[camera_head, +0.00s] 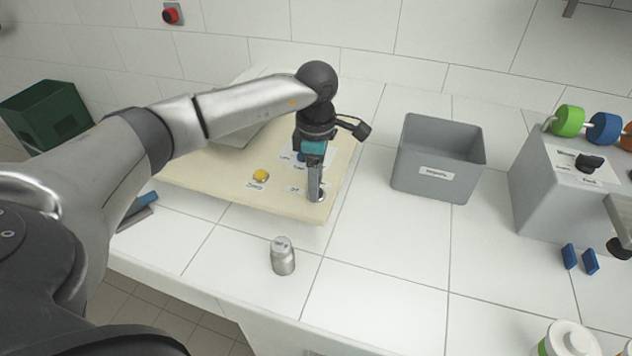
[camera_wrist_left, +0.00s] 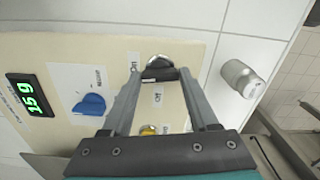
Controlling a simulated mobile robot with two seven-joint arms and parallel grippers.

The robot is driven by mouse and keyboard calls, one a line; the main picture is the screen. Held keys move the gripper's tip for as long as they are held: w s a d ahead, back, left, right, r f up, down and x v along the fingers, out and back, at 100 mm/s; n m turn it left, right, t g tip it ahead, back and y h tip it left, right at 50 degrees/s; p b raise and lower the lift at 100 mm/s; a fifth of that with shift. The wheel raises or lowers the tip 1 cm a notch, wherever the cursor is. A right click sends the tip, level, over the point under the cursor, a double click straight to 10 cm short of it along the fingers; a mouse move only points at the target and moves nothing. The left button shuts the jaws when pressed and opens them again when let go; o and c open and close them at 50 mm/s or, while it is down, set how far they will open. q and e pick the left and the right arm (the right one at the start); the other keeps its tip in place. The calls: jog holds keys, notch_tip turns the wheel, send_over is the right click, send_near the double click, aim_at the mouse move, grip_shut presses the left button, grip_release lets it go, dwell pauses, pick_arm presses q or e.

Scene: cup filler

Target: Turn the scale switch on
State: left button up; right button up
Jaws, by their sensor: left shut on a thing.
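The scale is a cream board (camera_head: 215,180) lying on the white tiled counter. Its switch shows in the left wrist view as a small dark lever on a round metal base (camera_wrist_left: 158,61), with an "On" label on one side and an "Off" label on the other. My left gripper (camera_head: 316,195) points down at the board's front right corner, where its fingers largely hide the switch. In the left wrist view its fingertips (camera_wrist_left: 160,74) are closed in around the switch lever. The exact lever tilt is hard to tell. My right gripper is in neither view.
The board also carries a yellow button (camera_head: 261,175), a blue knob (camera_wrist_left: 90,104) and a display (camera_wrist_left: 30,95) reading 15 g. A metal canister (camera_head: 282,256) stands in front. A grey bin (camera_head: 438,160) and a grey machine (camera_head: 560,190) stand to the right.

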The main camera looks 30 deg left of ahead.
pick_arm(q)
jog(key=shift+m, duration=0.9)
jog(key=o, duration=1.4)
notch_tip(320, 180, up, 15)
jog(key=shift+r+p, duration=0.2)
jog(key=shift+p, duration=0.15)
jog(key=shift+f, duration=0.1)
